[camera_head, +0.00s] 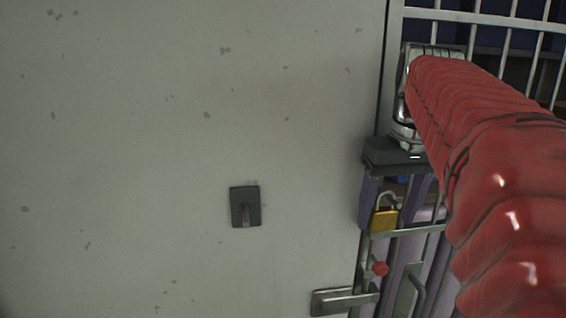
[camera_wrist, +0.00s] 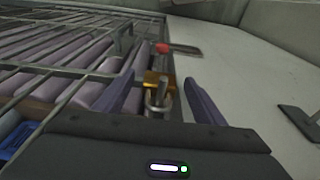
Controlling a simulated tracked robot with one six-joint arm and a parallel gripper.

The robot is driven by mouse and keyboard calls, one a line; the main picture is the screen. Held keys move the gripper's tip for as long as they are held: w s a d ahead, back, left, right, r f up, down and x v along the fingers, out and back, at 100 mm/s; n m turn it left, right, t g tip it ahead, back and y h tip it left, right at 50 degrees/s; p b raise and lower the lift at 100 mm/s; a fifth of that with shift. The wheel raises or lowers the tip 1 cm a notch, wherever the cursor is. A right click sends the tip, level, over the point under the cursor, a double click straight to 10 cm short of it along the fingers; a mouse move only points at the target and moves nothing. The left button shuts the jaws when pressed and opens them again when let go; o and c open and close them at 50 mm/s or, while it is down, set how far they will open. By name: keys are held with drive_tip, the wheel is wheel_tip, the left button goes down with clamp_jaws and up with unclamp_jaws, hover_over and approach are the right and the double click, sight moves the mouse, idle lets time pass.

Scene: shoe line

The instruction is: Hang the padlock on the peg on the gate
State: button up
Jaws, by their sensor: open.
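The padlock (camera_head: 384,220) has a brass-yellow body and a grey shackle. It is upright at the gate (camera_head: 405,233) in the head view. In the wrist view the padlock (camera_wrist: 157,78) lies between the fingers of my gripper (camera_wrist: 159,80), with gaps on both sides. My gripper (camera_head: 388,206) is open and points down around the padlock. A short grey post, likely the peg (camera_wrist: 162,90), shows at the shackle in the wrist view. I cannot tell surely whether the shackle is around it.
A pale wall panel (camera_head: 150,130) stands left of the gate, with a dark hook plate (camera_head: 245,207) on it. A latch with a red knob (camera_head: 380,268) is below the padlock. Metal bars (camera_wrist: 60,70) lie left of my gripper in the wrist view.

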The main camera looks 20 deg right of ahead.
drive_tip(key=r, duration=0.4)
drive_tip(key=s+r, duration=0.1)
drive_tip(key=r, duration=0.3)
drive_tip(key=s+r, duration=0.1)
drive_tip(key=r, duration=0.3)
drive_tip(key=shift+s+a+r, duration=0.1)
drive_tip(key=shift+a+r, duration=0.1)
drive_tip(key=shift+a, duration=0.1)
drive_tip(key=shift+s, duration=0.1)
